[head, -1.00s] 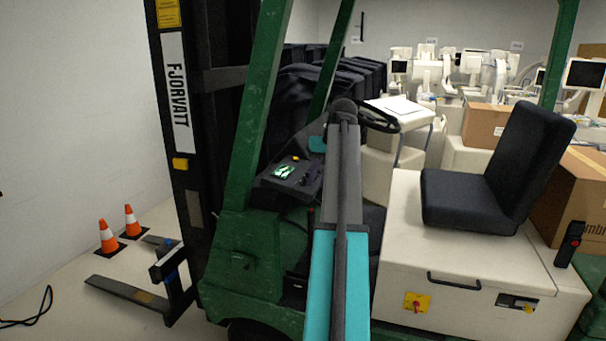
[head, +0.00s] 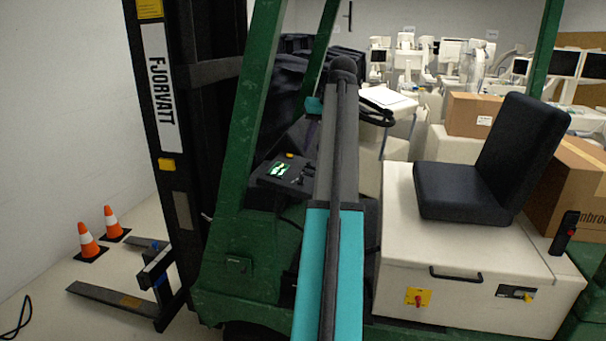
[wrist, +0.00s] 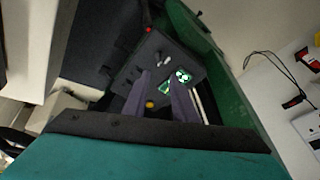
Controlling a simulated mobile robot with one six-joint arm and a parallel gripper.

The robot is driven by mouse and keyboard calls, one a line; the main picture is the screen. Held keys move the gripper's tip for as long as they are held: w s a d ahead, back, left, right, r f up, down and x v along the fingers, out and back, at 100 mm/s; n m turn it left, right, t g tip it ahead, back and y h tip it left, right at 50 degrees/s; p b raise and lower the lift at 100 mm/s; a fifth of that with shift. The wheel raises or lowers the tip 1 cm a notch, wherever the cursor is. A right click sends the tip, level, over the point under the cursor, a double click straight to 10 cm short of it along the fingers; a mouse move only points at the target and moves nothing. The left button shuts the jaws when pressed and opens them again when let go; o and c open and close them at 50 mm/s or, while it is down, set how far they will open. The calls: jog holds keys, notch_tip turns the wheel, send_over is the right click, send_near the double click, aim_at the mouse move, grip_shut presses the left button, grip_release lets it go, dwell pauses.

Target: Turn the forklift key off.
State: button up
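The green forklift (head: 240,240) stands ahead with its dark dashboard panel (head: 270,184) left of my arm. The panel has a lit green display and a yellow button. In the wrist view the panel (wrist: 190,58) shows the lit display (wrist: 182,76), small grey levers (wrist: 167,60), a yellow button (wrist: 150,104) and a red spot (wrist: 149,29). I cannot clearly make out the key. My gripper (wrist: 162,84) points at the panel, its two purple-grey fingers apart with nothing between them. My arm hides part of the dashboard in the head view.
The black seat (head: 490,165) sits on a cream housing (head: 410,262) with a red knob on a yellow plate (head: 418,297). A green post (head: 255,110) and the mast (head: 200,150) stand left of the panel. Two cones (head: 88,240) are by the forks. Boxes and white equipment are behind.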

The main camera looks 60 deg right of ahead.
aim_at(303, 176)
jog(key=shift+d+f, duration=0.1)
jog(key=shift+f, duration=0.1)
jog(key=shift+b+x, duration=4.15)
jog(key=shift+x, duration=2.65)
jog(key=shift+s, duration=0.1)
jog(key=shift+c, duration=0.4)
grip_shut()
